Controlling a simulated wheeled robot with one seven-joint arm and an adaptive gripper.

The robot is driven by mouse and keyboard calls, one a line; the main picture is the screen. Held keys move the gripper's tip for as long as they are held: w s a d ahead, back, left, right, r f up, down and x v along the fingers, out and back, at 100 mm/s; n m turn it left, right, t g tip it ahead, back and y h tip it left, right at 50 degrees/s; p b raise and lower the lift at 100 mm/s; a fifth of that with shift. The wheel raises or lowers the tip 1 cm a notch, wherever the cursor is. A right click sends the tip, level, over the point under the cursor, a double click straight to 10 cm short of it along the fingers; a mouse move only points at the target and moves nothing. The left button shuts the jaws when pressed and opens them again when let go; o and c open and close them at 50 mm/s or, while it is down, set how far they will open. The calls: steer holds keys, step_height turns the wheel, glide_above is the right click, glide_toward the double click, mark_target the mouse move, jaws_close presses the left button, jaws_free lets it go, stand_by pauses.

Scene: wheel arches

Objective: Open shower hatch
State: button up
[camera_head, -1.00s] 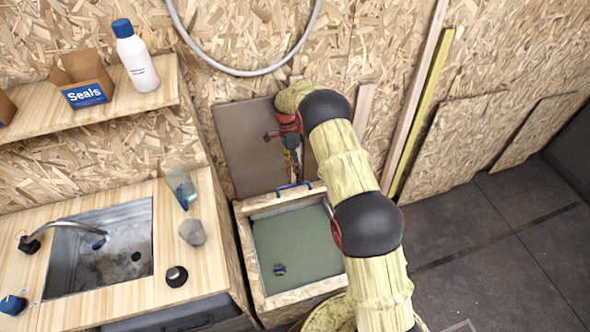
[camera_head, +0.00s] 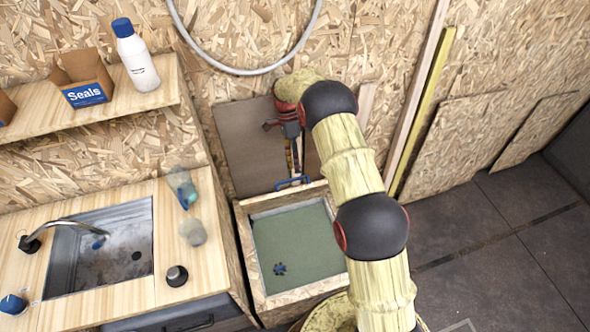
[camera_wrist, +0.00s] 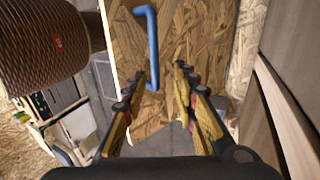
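The shower box (camera_head: 246,262) is a chipboard frame beside the sink counter. Its green floor (camera_head: 300,240) and a small dark drain piece show from above, so its top is uncovered. A blue handle (camera_head: 293,183) sits at the box's back edge, on a chipboard panel that appears to be the hatch, raised at the back. In the wrist view the blue handle (camera_wrist: 151,45) stands on the chipboard panel (camera_wrist: 200,38). My gripper (camera_wrist: 161,72) is open, its fingers apart, with the left fingertip close to the handle's lower end. Contact cannot be told. In the head view my gripper (camera_head: 294,165) hangs just behind the handle.
A grey-brown board (camera_head: 248,150) leans on the wall behind the box. The sink counter (camera_head: 190,265) stands left, with a clear bottle and a stone-like item. A shelf above holds a white bottle (camera_head: 137,60) and a Seals box (camera_head: 84,80). Floor at right is clear.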

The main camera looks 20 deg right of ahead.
step_height(320, 180, up, 6)
steer(key=shift+s+f, duration=0.1)
